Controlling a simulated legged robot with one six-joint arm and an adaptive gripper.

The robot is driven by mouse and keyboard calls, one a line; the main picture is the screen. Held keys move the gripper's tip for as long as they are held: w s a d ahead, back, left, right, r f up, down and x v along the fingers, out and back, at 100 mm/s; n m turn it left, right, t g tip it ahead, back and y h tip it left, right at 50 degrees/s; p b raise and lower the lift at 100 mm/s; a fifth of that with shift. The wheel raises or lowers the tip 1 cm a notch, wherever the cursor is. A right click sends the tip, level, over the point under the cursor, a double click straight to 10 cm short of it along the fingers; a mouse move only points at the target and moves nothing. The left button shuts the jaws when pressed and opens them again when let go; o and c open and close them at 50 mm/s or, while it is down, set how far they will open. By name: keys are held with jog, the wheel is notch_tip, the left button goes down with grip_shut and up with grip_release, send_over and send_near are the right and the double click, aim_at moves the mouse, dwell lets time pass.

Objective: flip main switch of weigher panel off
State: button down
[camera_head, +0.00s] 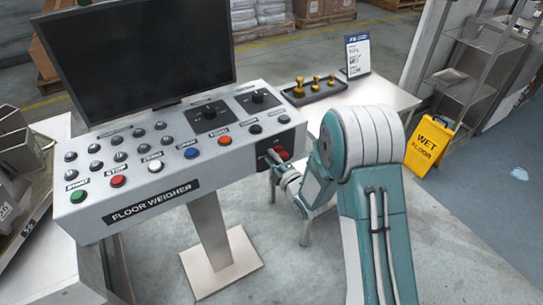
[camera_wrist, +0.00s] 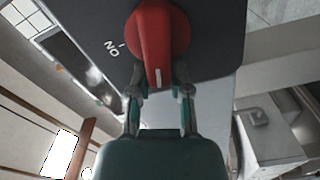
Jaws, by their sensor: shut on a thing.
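The weigher panel (camera_head: 217,172) is a light grey sloped box marked "FLOOR WEIGHER". Its main switch (camera_head: 283,153) is a red rotary knob on a dark plate at the right end of the front face. In the wrist view the red knob (camera_wrist: 152,35) fills the top middle, and its handle with a white line points down between my fingers. The "ON" mark (camera_wrist: 113,47) is to the left, apart from the white line. My gripper (camera_wrist: 160,85) is shut on the knob's handle. In the head view my gripper (camera_head: 277,160) partly covers the switch.
A black monitor (camera_head: 140,55) stands behind rows of buttons and knobs. A side table (camera_head: 365,95) holds a black tray with brass weights and a small sign. A yellow "WET FLOOR" sign (camera_head: 428,145) stands at right, with open floor in front.

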jog(key=shift+d+f+n, duration=0.3)
jog(key=shift+f+n, duration=0.4)
jog(key=shift+n, duration=0.7)
jog(key=c, duration=0.6)
grip_release()
jog(key=shift+w, duration=0.15)
jog(key=shift+o, duration=0.2)
jog(key=shift+d, duration=0.1)
jog(key=v, duration=1.1)
jog(key=shift+s+n, duration=0.3)
jog(key=shift+s, duration=0.05)
jog(key=shift+d+r, duration=0.1)
